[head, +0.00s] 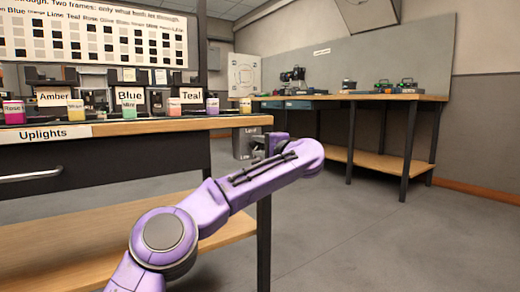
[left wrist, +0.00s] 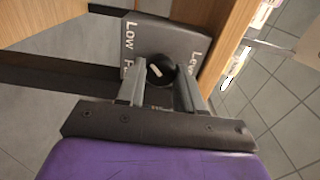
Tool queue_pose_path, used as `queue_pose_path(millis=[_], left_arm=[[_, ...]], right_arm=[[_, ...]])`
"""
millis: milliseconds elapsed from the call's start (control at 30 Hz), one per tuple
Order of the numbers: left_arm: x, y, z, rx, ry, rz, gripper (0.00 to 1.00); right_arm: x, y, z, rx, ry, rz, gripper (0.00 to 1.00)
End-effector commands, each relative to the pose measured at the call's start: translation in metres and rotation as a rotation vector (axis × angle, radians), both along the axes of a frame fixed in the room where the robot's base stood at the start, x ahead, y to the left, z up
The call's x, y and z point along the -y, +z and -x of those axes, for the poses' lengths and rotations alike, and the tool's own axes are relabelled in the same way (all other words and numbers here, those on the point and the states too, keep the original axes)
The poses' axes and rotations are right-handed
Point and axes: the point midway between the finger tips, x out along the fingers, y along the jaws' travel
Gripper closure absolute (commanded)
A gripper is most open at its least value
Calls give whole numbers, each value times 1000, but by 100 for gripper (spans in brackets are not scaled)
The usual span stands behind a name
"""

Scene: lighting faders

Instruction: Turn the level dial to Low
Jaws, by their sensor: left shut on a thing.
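The level dial's grey box (left wrist: 187,40) is mounted at the end of the bench in the left wrist view, printed "Low" and a partly hidden word starting "Leve". Its round black knob (left wrist: 160,58) carries a short white mark, slanted in this view. I cannot tell which label the mark points to. My left gripper (left wrist: 161,72) has its two fingers on either side of the knob, shut on it. In the head view the box (head: 241,146) shows low beside the bench, partly covered by my left gripper (head: 262,149). My right gripper is not in view.
A bench (head: 150,126) labelled "Uplights" holds several coloured jars and name cards such as Amber, Blue and Teal. A dark bench leg (head: 264,245) stands beside my left arm. Another workbench (head: 350,97) is at the back right. The floor (head: 350,240) to the right is clear.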

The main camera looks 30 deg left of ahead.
Motion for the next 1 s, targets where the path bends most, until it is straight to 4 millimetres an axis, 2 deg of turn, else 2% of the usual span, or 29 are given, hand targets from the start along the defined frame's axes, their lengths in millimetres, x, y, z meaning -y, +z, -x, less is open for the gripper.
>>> queue_pose_path(millis=[367,400,433,467,767,867,1000], left_arm=[[1,-2,0,2,0,5,95],[1,-2,0,2,0,5,54],[1,-2,0,2,0,5,45],[1,-2,0,2,0,5,40],[3,1,1,3,-1,1,40],[16,3,5,3,-4,-1,40],[47,5,19,3,-5,-1,40]], right_arm=[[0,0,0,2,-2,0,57],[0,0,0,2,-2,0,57],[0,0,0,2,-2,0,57],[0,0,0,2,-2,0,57],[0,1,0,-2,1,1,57],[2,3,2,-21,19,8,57],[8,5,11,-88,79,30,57]])
